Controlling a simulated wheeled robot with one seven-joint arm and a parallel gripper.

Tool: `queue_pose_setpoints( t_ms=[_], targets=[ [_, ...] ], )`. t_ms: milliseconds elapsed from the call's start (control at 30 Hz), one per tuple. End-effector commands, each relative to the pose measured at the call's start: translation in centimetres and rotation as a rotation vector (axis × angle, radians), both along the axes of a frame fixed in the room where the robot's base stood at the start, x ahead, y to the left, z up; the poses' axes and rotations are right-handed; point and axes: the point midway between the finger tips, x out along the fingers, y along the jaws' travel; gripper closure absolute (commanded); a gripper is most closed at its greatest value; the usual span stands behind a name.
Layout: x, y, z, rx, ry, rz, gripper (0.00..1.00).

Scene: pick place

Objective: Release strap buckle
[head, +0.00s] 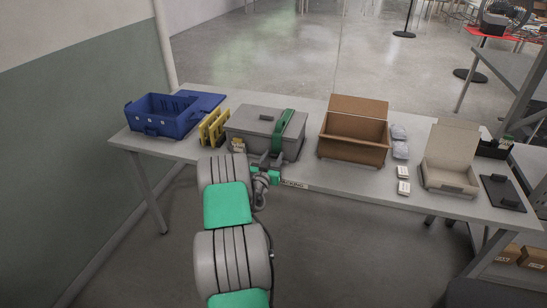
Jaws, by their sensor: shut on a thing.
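A grey lidded box (253,124) stands on the table, left of centre, with its lid down. A green strap (284,130) runs over the right part of the lid and down toward the front. My gripper (266,161) is at the box's front face, by the strap's lower end. It is shut on the strap buckle, which is small and largely hidden by the gripper, so its latch state cannot be told.
A blue crate (160,127) and yellow upright pieces (213,127) stand to the left. An open cardboard box (349,147), wrapped packets (399,132), small white boxes (403,180) and an open beige carton (449,178) stand to the right. The table's front edge (345,190) is close below my gripper.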

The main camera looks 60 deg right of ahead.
Motion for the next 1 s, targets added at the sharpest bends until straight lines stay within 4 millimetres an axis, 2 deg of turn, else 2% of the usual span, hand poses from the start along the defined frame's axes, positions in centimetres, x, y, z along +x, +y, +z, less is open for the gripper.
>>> queue_pose_setpoints(
  t_ms=[267,400,1000],
  targets=[
    [0.1,0.0,-0.9,-0.032,-0.006,0.000,1.00],
    [0.0,0.2,-1.6,-0.090,-0.015,0.000,1.00],
    [0.0,0.9,-2.4,-0.332,-0.056,0.003,1.00]
  ],
)
